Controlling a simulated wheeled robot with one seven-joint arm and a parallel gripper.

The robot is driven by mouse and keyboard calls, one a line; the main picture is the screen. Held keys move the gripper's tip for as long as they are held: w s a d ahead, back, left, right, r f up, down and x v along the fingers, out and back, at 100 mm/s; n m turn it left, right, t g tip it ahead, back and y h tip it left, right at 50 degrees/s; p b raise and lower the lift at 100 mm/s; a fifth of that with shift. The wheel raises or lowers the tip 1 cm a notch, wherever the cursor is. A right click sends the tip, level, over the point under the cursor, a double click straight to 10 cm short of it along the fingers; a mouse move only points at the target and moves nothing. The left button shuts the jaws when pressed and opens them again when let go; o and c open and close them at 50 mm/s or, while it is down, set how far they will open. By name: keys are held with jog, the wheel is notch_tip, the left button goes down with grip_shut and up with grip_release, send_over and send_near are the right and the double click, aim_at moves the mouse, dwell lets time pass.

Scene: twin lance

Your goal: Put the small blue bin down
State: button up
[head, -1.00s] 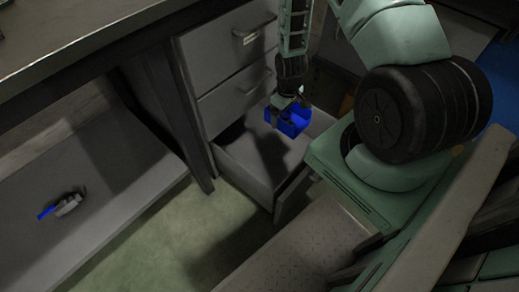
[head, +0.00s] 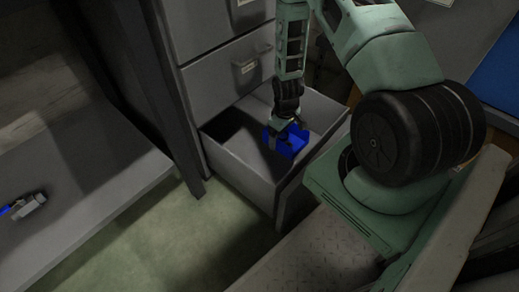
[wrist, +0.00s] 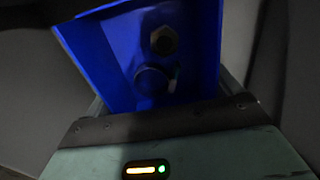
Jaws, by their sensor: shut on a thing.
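The small blue bin (head: 290,143) hangs in my gripper (head: 281,128), within or just over the open bottom drawer (head: 243,168) of the grey cabinet. I cannot tell whether the bin touches the drawer floor. In the wrist view the bin (wrist: 150,50) fills the upper middle and is slightly tilted. Small round dark items show inside it. My gripper (wrist: 160,108) is shut on the bin; its fingertips are mostly hidden by the bin.
Shut drawers (head: 222,75) rise behind the open one. A grey shelf (head: 80,190) at the left holds a blue and grey tool (head: 22,207). A dark table leg (head: 165,95) stands left of the cabinet. The greenish floor (head: 170,240) in front is clear.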

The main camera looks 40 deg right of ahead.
aim_at(280, 158)
notch_tip(280, 158, down, 10)
jog(key=b, duration=0.5)
jog(key=shift+f+b, duration=0.15)
jog(key=shift+b, duration=0.2)
